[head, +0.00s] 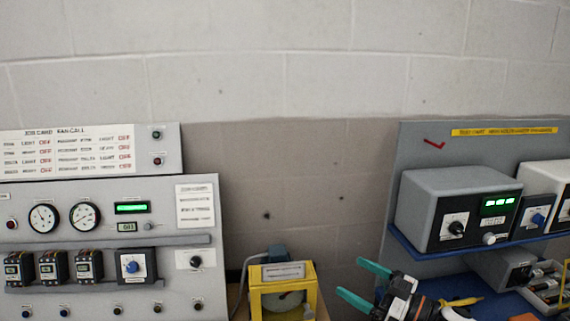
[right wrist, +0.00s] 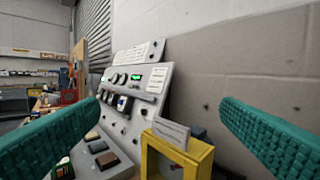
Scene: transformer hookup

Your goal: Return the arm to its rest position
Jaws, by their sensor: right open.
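My right gripper (head: 358,283) shows at the lower middle of the head view, with its two teal fingers apart and nothing between them. It is just right of the yellow frame and left of the shelf unit. In the right wrist view the teal fingers (right wrist: 160,130) stand wide apart at the left and right edges, with the panel and yellow frame seen beyond the gap. My left gripper is not in view.
A grey control panel (head: 100,240) with gauges and knobs stands at left. A yellow frame (head: 312,275) is low in the middle. Grey instrument boxes (head: 425,200) sit on a blue shelf (head: 420,253) at right. Above the yellow frame is bare wall.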

